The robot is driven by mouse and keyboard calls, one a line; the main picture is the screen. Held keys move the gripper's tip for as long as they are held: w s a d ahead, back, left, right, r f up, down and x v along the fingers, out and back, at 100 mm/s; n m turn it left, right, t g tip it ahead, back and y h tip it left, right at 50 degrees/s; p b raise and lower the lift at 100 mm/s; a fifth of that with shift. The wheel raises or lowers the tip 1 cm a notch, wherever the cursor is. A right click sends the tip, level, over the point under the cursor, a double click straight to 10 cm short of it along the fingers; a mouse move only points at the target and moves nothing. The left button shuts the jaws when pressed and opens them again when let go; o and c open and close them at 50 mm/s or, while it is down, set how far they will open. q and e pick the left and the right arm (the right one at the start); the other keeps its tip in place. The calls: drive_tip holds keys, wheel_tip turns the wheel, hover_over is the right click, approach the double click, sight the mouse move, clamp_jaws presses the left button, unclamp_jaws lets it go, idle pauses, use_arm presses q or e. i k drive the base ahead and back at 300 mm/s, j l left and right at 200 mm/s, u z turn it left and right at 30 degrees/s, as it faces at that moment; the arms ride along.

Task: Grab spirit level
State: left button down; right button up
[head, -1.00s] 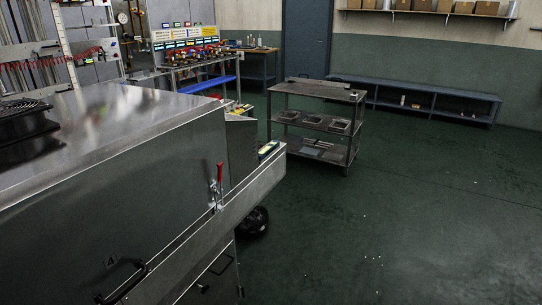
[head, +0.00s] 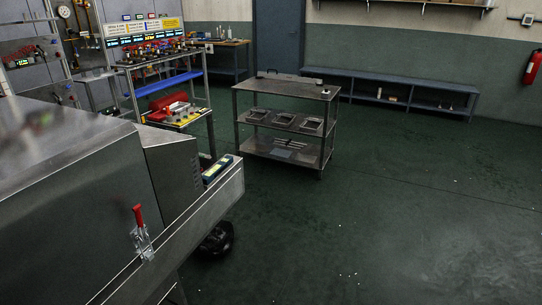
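No spirit level can be made out for certain. A small dark object with a pale yellow-green strip (head: 217,168) lies at the far end of the steel dryer's side channel; it is too small to identify. A long narrow dark bar (head: 290,78) lies along the back of the steel cart's top, also too small to name. Neither of my grippers shows in the head view.
The steel dryer (head: 60,190) with a red-handled clamp (head: 139,222) fills the left. The three-tier cart (head: 285,95) stands mid-room, with trays on its middle shelf. A workbench (head: 165,75) and low blue bench (head: 400,86) stand behind. Floor at right is clear.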

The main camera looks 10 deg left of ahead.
sight(211, 176)
drive_tip(key=i+l, duration=0.2)
drive_tip(key=i, duration=0.6)
drive_tip(key=i+l+z, duration=0.1)
drive_tip(key=i, duration=0.65)
drive_tip(key=i+l+u, duration=0.1)
drive_tip(key=i+u, duration=0.15)
drive_tip(key=u, duration=0.2)
drive_tip(key=i+l+u, duration=0.2)
drive_tip(key=u, duration=0.25)
drive_tip(key=i+l+u, duration=0.2)
drive_tip(key=u, duration=0.25)
drive_tip(key=i+l+u, duration=0.15)
drive_tip(key=l+u, duration=0.3)
drive_tip(key=j, duration=0.1)
